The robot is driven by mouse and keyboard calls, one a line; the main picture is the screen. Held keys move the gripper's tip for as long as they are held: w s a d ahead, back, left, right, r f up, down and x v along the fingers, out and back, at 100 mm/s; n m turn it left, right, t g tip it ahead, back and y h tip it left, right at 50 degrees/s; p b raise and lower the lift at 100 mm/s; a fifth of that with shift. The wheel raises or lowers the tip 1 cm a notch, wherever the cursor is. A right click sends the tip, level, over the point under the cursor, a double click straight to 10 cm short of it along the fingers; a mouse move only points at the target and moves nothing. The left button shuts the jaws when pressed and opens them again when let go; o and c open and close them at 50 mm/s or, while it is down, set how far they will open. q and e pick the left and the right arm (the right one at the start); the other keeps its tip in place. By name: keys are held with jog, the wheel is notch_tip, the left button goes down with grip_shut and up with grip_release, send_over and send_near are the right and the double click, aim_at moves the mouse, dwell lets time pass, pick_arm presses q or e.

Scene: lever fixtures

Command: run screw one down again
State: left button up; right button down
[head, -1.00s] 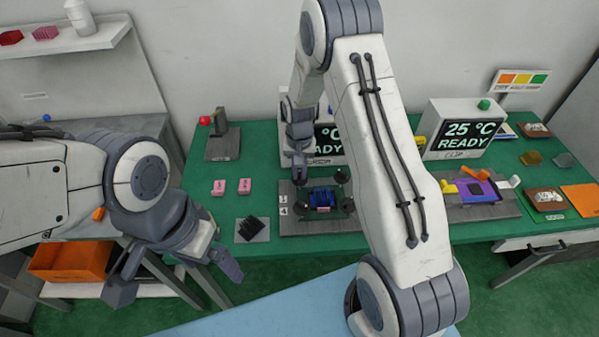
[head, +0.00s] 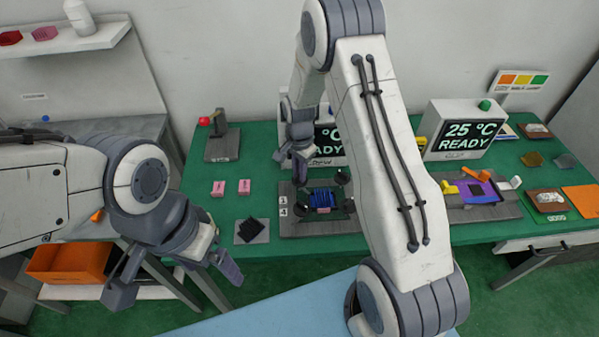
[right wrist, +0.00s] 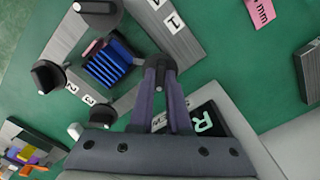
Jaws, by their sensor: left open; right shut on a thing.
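The grey screw plate (head: 285,227) lies on the green table, with a blue finned block (head: 322,199) at its middle and black screw knobs around it. In the right wrist view, my right gripper (right wrist: 160,75) is shut on a black knob (right wrist: 160,62), the one closest to the label "1" (right wrist: 173,23). The other three knobs (right wrist: 98,8), (right wrist: 48,76), (right wrist: 103,115) stand free around the blue block (right wrist: 106,66). In the head view, my right gripper (head: 300,172) is at the plate's back left corner. My left gripper (head: 175,280) is open and empty, in front of the table's left end.
Two pink blocks (head: 231,187) and a small plate with a black finned block (head: 250,230) lie left of the screw plate. A red-knobbed lever fixture (head: 222,145) stands behind them. A display box (head: 465,130) and a purple-topped fixture (head: 478,190) are on the right.

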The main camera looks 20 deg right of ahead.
jog(key=shift+w+r, duration=0.1)
dwell(0.3)
jog(key=c, duration=0.9)
grip_release()
notch_tip(320, 180, up, 10)
jog(key=shift+r+b, duration=0.2)
jog(key=shift+b, duration=0.7)
jog(key=shift+a, duration=0.1)
jog(key=s+a+r+n, duration=0.4)
jog(key=s+a+n, duration=0.15)
jog(key=a, duration=0.25)
jog(key=s+a+r+n, duration=0.1)
jog(key=s+n, duration=0.3)
jog(key=s, duration=0.4)
jog(key=s+a+r+n, duration=0.2)
jog(key=s+n, duration=0.3)
jog(key=s, duration=0.3)
jog(key=s+a+r+n+y, duration=0.1)
jog(key=s+a+n, duration=0.3)
jog(key=s, duration=0.4)
jog(key=shift+a+r+n, duration=0.1)
jog(key=shift+r+n, duration=0.05)
jog(key=shift+n, duration=0.4)
